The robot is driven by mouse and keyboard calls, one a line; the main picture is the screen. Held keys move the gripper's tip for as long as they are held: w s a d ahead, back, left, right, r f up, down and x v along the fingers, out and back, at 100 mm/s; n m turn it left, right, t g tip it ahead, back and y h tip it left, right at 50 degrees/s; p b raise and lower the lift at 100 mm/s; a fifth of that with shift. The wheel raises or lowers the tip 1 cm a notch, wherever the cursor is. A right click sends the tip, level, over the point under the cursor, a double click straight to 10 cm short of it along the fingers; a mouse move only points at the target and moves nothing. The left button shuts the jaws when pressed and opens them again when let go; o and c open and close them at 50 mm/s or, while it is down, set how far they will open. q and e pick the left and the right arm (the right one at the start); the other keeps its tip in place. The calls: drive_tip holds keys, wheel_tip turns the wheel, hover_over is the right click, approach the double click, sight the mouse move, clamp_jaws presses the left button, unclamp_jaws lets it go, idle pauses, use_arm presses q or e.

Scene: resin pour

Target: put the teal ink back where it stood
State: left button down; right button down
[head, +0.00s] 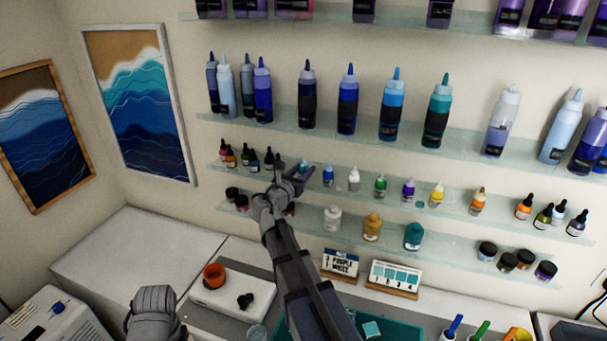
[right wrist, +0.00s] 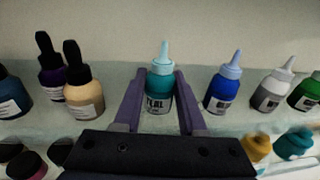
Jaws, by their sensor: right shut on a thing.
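The teal ink (right wrist: 159,88) is a small teal bottle with a pale pointed cap and a white label reading TEAL. My right gripper (right wrist: 160,98) is shut on it, one finger on each side, and the bottle is upright. In the head view the right gripper (head: 292,182) reaches the small-bottle glass shelf (head: 335,186), and the teal ink (head: 303,167) shows just past the fingers. It is in the gap between the dropper bottles and the blue ink (head: 328,175). I cannot tell whether its base touches the shelf.
The blue ink is close on the right in the wrist view (right wrist: 223,90), followed by a white bottle (right wrist: 272,90). A tan dropper bottle (right wrist: 83,90) stands to the left. Taller bottles line the shelf above; jars stand on the shelf below. A teal jar (head: 413,237) stands low on the right.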

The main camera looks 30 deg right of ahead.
drive_tip(key=shift+f, duration=0.15)
drive_tip(key=shift+c, duration=2.3)
unclamp_jaws()
drive_tip(key=shift+a+r, duration=0.1)
drive_tip(key=shift+r, duration=0.2)
drive_tip(key=v, duration=1.2)
drive_tip(key=shift+p, duration=0.3)
drive_tip(key=shift+f, duration=0.15)
